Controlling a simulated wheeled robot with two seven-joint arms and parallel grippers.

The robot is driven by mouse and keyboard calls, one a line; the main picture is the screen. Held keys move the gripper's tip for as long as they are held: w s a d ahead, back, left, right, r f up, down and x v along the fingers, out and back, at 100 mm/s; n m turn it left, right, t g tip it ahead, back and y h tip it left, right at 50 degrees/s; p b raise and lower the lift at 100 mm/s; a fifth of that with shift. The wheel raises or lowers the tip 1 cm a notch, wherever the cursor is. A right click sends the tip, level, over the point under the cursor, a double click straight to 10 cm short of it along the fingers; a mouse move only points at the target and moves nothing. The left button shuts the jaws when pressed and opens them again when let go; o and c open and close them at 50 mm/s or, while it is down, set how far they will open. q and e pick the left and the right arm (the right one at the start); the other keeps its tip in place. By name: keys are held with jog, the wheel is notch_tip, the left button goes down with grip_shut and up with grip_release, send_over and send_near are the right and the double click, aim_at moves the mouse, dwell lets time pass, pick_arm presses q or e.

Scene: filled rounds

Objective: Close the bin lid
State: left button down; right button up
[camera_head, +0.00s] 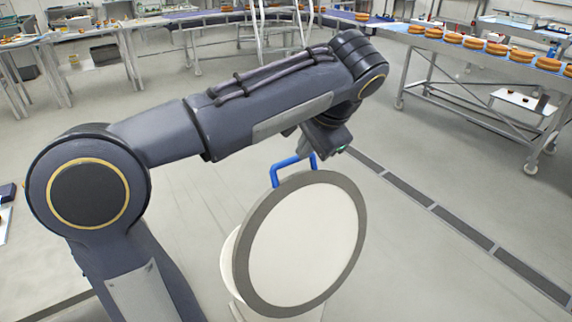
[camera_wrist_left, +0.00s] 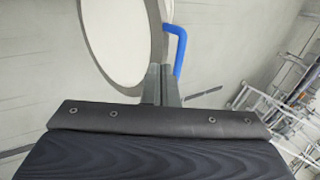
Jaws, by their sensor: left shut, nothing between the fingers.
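The bin (camera_head: 229,262) is a pale round container on the floor, mostly hidden behind its lid. The lid (camera_head: 302,245) is a round cream disc with a grey rim, tilted steeply up and open. A blue handle (camera_head: 276,174) stands at the lid's top edge. My left gripper (camera_head: 317,153) is at the handle's right end, by the lid's upper rim. In the left wrist view its fingers (camera_wrist_left: 160,76) are together and empty, next to the blue handle (camera_wrist_left: 181,52) and the lid (camera_wrist_left: 118,40). Whether they touch the handle I cannot tell. My right gripper is not in view.
A table (camera_head: 400,35) with a row of orange-brown round items stands at the back right. Workbenches (camera_head: 100,45) line the back left. A dark floor strip (camera_head: 447,218) runs to the right of the bin. The floor around the bin looks clear.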

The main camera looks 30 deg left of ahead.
pick_arm(q)
jog(key=shift+y, duration=0.3)
jog(key=shift+w+a+r+p+x, duration=0.15)
jog(key=shift+w+a+r+x, duration=0.15)
jog(key=shift+x, duration=1.8)
jog(key=shift+w+a+r+p+x, duration=0.15)
jog(key=shift+w+a+x, duration=0.15)
jog(key=shift+x, duration=1.8)
jog(key=shift+w+a+r+p+x, duration=0.1)
jog(key=shift+w+a+r+x, duration=0.2)
jog(key=shift+x, duration=1.8)
jog(key=shift+d, duration=0.1)
